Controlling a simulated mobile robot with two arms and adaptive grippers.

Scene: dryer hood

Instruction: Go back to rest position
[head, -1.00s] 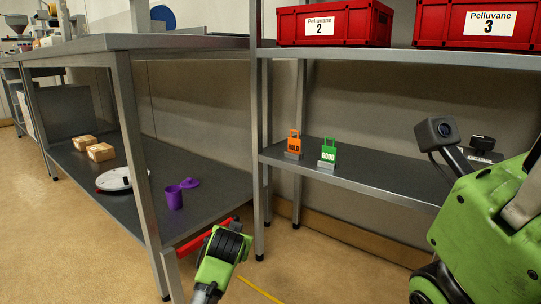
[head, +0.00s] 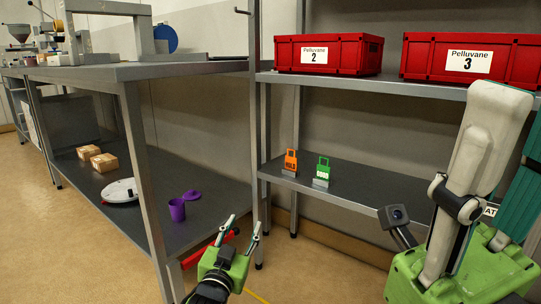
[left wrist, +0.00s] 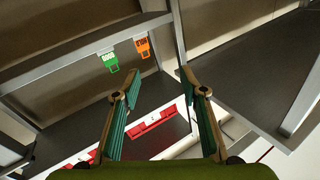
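My left gripper (head: 244,222) is low in the middle of the head view, in front of the gap between the bench and the shelf rack. Its two fingers stand apart with nothing between them. The left wrist view also shows this gripper (left wrist: 160,82) with its teal-padded fingers spread and empty. My right gripper (head: 502,165) is large and close at the right edge of the head view, in front of the rack. A pale finger and a teal pad show above its green body. Its fingertips overlap or are cut off, so its opening is unclear.
A steel bench (head: 75,73) is on the left; its lower shelf holds a purple cup (head: 177,210), a white disc (head: 121,190) and boxes (head: 104,162). The rack has an orange tag (head: 291,160), a green tag (head: 322,170) and red crates (head: 328,54) above. Floor is clear at lower left.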

